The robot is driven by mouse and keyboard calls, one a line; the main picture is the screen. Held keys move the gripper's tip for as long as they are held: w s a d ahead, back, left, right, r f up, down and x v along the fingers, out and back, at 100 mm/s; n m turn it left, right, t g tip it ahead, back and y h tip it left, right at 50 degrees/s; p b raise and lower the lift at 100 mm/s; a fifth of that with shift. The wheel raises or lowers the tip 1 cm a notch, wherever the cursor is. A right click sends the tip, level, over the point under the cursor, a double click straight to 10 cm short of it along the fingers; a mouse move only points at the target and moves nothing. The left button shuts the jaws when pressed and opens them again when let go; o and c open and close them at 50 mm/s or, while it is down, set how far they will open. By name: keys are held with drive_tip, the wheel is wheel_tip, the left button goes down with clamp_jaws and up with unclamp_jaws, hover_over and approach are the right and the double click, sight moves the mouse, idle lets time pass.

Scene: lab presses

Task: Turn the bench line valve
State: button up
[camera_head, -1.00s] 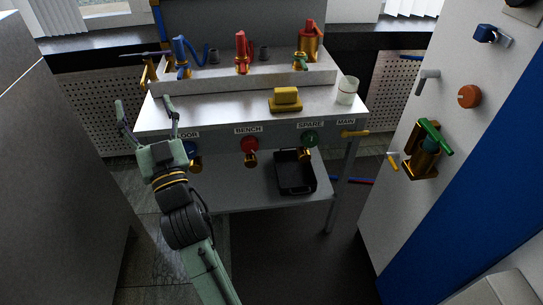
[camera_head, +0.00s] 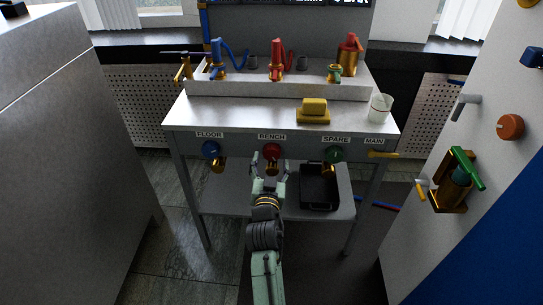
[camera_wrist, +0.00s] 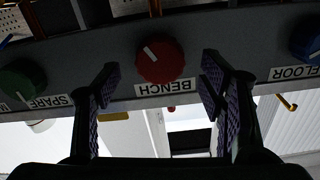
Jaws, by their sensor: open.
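The bench line valve is a red round knob (camera_head: 271,152) with a white pointer mark, under the BENCH label (camera_head: 272,136) on the front of the bench. In the wrist view, which is upside down, the red knob (camera_wrist: 160,60) sits between and beyond the fingers. My gripper (camera_head: 269,165) is open, just in front of and slightly below the knob. In the wrist view my gripper (camera_wrist: 160,85) shows both dark padded fingers spread wide, with nothing between them. I see no contact with the knob.
A blue FLOOR knob (camera_head: 210,149) is left of the red one, a green SPARE knob (camera_head: 335,154) right. A yellow MAIN lever (camera_head: 383,154) is at the right corner. A black tray (camera_head: 320,187) is on the lower shelf. A yellow block (camera_head: 314,108) and white cup (camera_head: 380,107) stand on top.

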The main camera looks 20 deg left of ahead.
sight(272, 153)
drive_tip(key=shift+x, duration=1.45)
drive_tip(key=shift+c, duration=0.3)
